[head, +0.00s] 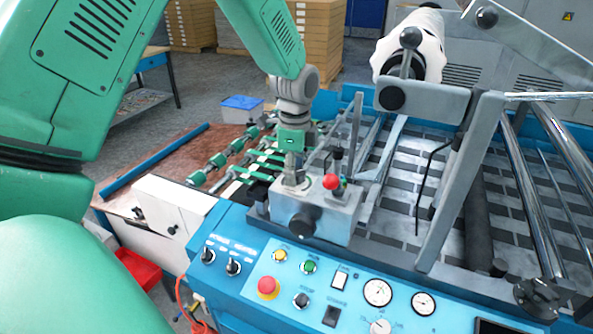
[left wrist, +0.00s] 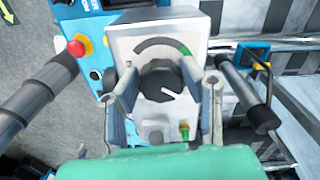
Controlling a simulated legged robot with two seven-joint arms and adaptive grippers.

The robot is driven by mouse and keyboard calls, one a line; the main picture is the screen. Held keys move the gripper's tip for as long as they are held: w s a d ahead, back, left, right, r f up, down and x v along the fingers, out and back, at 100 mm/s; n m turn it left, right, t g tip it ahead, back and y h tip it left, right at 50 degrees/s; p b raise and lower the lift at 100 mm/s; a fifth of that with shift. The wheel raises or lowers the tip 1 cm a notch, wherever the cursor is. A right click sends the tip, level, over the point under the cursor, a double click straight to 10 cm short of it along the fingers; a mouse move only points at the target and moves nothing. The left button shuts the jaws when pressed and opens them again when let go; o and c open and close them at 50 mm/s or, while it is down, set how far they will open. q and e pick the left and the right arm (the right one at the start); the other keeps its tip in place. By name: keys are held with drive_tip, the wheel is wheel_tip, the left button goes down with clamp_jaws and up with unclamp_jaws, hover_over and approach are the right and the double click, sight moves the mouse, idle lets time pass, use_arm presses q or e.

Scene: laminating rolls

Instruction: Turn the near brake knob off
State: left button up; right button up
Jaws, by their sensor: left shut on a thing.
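The near brake knob (left wrist: 160,84) is a dark round knob with a white pointer line, on the top face of a grey box (left wrist: 125,42). A dark arc with a green end at its right is printed beside it. The pointer slants and does not line up with the green end. My left gripper (left wrist: 168,78) is shut on the knob, one finger on each side. In the head view my left gripper (head: 294,181) points down onto the grey box (head: 335,222), hiding the knob there. My right gripper is not in view.
A black knob (head: 302,225) is on the box's front. The blue control panel (head: 250,262) with a red stop button (head: 268,287) lies in front. A grey metal arm (head: 462,180) rises at the right.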

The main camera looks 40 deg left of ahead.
use_arm(q)
drive_tip(key=shift+w+d+r, duration=0.1)
drive_tip(key=shift+w+r, duration=0.15)
drive_tip(key=shift+w, duration=0.05)
